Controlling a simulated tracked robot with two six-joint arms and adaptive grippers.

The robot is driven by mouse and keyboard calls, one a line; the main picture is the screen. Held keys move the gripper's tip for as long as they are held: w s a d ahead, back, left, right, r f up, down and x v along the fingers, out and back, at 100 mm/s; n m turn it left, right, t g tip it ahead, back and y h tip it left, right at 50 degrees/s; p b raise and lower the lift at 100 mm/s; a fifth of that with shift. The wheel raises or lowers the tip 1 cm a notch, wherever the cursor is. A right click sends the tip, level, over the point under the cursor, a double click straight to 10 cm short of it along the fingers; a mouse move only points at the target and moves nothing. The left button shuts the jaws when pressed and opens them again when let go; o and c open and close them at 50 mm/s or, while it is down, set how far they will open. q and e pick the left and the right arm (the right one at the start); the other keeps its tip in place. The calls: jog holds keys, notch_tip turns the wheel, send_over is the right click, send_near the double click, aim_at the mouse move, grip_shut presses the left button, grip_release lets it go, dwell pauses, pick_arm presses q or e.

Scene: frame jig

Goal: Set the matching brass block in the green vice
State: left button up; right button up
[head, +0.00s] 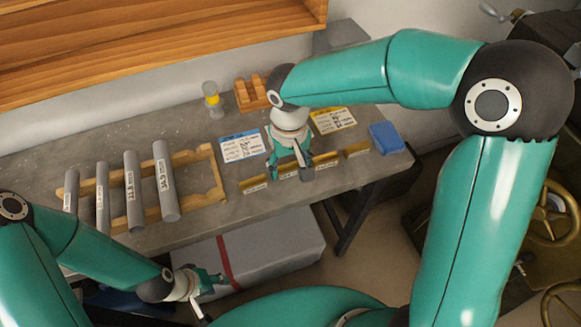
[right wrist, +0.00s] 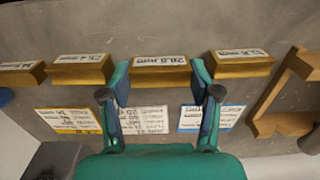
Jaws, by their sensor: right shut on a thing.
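Several brass blocks with white labels stand in a row along the bench's front edge. My right gripper (head: 303,168) is down at this row. In the right wrist view its fingers (right wrist: 161,95) are shut on the sides of a brass block (right wrist: 160,76) whose label seems to read 20.0 or 20.8 mm. Another brass block (right wrist: 243,66) is on the right of it, and a brass block (right wrist: 80,72) is on the left, both apart from the fingers. My left gripper (head: 208,283) is low in front of the bench, away from the blocks; its opening is unclear. I cannot make out a green vice.
Printed cards, one blue-edged (head: 242,146) and one yellow-edged (head: 333,120), lie behind the blocks. A wooden rack (head: 205,170) with grey cylinders (head: 166,180) is on the left. A blue object (head: 387,138) sits at the bench's right end. Machinery with brass handwheels (head: 553,215) stands far right.

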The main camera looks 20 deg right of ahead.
aim_at(290, 166)
jog(key=shift+r+p, duration=3.05)
jog(key=shift+r, duration=1.3)
jog(key=shift+f, duration=0.15)
